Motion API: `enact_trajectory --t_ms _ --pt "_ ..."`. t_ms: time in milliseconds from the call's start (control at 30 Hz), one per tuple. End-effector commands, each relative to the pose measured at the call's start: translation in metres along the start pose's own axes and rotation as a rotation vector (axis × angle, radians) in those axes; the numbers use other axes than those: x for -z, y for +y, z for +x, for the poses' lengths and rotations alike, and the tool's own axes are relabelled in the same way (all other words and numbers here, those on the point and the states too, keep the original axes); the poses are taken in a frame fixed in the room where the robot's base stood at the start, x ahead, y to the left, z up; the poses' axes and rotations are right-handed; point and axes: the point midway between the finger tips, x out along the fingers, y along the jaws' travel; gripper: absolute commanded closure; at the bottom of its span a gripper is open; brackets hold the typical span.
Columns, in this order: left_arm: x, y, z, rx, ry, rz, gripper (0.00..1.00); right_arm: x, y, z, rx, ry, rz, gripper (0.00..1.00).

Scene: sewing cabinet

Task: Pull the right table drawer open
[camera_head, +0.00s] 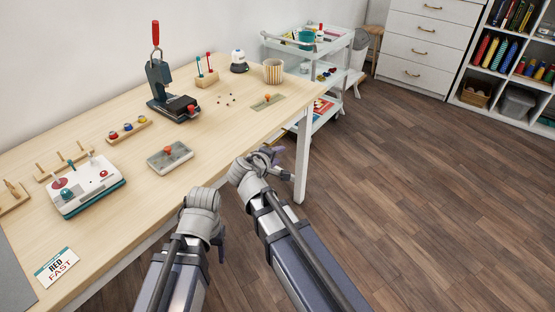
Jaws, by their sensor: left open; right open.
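The light wooden table (215,145) runs along the left wall, and its front edge slants from bottom left to upper right. The right table drawer cannot be made out; the table's front face is mostly hidden below the top and behind my arms. My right gripper (281,162) is at the front edge near the table's right end, close to the white leg. It is open, and I see nothing held in it. My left gripper (220,246) is open, in front of the table edge further left and lower. Its fingers are mostly hidden behind its wrist.
A white cart (333,47) stands beyond the right end. The wooden floor (430,190) at right is clear.

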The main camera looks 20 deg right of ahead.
Motion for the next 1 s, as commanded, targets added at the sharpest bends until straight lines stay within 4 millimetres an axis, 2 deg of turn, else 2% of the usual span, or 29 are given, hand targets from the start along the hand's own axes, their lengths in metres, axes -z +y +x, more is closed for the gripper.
enact_trajectory --t_ms 33,100,233,400,600,867,1000 --pt "0.002 0.004 0.037 0.0 0.0 0.001 0.38 0.004 -0.018 0.023 -0.056 0.022 -0.04 0.59" --pt "0.004 0.006 0.06 0.001 0.001 0.002 0.38 0.011 -0.018 0.038 -0.134 0.054 -0.1 0.59" --pt "0.006 0.009 0.094 0.001 0.001 0.003 0.38 0.024 -0.019 0.057 -0.256 0.103 -0.208 0.59" --pt "0.007 0.012 0.121 0.002 0.001 0.005 0.38 0.038 -0.021 0.07 -0.361 0.145 -0.316 0.59" --pt "0.008 0.013 0.133 0.002 0.002 0.006 0.38 0.045 -0.021 0.075 -0.416 0.165 -0.378 0.59" --pt "0.008 0.013 0.133 0.002 0.001 0.006 0.38 0.047 -0.018 0.076 -0.425 0.168 -0.388 0.59" --pt "0.008 0.013 0.134 0.002 0.001 0.006 0.38 0.05 -0.015 0.084 -0.424 0.167 -0.387 0.59"
